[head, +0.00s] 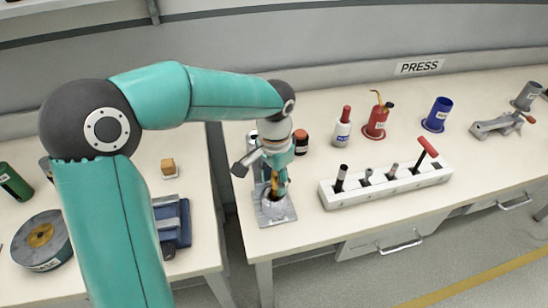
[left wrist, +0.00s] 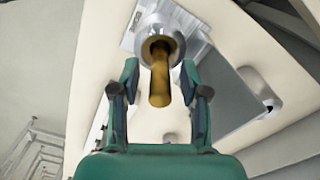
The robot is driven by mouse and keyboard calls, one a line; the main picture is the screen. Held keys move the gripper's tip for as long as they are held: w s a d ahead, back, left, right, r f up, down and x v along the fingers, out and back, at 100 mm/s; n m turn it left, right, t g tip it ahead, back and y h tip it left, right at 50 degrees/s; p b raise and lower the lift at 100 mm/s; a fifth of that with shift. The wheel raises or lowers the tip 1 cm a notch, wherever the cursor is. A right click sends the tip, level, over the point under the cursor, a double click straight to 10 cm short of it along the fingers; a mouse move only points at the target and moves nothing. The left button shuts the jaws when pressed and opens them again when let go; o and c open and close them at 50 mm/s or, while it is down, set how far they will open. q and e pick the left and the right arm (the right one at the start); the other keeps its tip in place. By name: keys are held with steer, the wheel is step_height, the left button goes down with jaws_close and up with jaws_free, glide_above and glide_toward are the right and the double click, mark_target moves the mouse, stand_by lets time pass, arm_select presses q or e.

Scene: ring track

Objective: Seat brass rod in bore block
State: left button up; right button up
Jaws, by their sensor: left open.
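The brass rod (left wrist: 159,85) stands out of the round bore of the grey bore block (left wrist: 174,29). Its far end is inside the bore mouth; how deep it sits is hidden. In the head view the bore block (head: 282,215) is at the front left corner of the right bench, with the rod (head: 274,184) partly covered by my gripper. My left gripper (left wrist: 160,72) is open, one finger on each side of the rod, with visible gaps. In the head view my left gripper (head: 278,176) is just above the block. My right gripper is not in view.
A white rack (head: 390,194) with several tools stands right of the block. A white bottle (head: 342,132), a red oil can (head: 376,122) and a blue cup (head: 437,114) stand behind it. A gap separates the left bench, which holds a blue-grey fixture (head: 172,222) and a grey reel (head: 40,258).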

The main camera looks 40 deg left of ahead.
arm_select(q)
step_height(320, 180, up, 9)
steer(key=shift+f+p, duration=0.2)
steer(key=shift+p, duration=0.1)
stand_by(0.4)
